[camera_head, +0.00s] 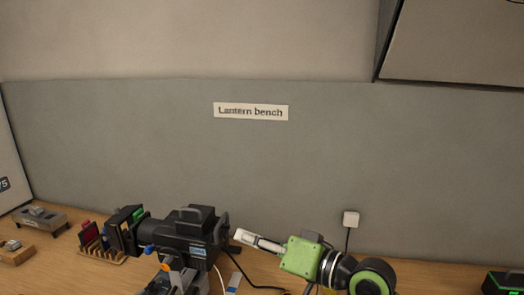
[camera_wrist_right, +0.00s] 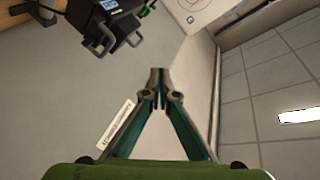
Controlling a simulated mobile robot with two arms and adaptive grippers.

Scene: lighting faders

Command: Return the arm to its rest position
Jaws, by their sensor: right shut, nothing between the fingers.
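My right arm comes in from the lower right of the head view, with a green gripper body and a ringed dark joint. Its gripper (camera_head: 241,235) points left, its tip just beside the right end of the black lantern (camera_head: 190,228) in the picture; I cannot tell whether they touch. In the wrist view, the fingers of the right gripper (camera_wrist_right: 161,97) meet at the tips with nothing between them. The lantern (camera_wrist_right: 104,20) shows at the upper left there, apart from the fingers. My left gripper is not in view.
A rack with upright frames (camera_head: 97,243) stands left of the lantern. Grey fixtures (camera_head: 40,217) sit at the far left. A white wall socket (camera_head: 351,218) has a hanging cable. A black-green case (camera_head: 504,283) is at the right edge. The wall carries a "Lantern bench" sign (camera_head: 251,112).

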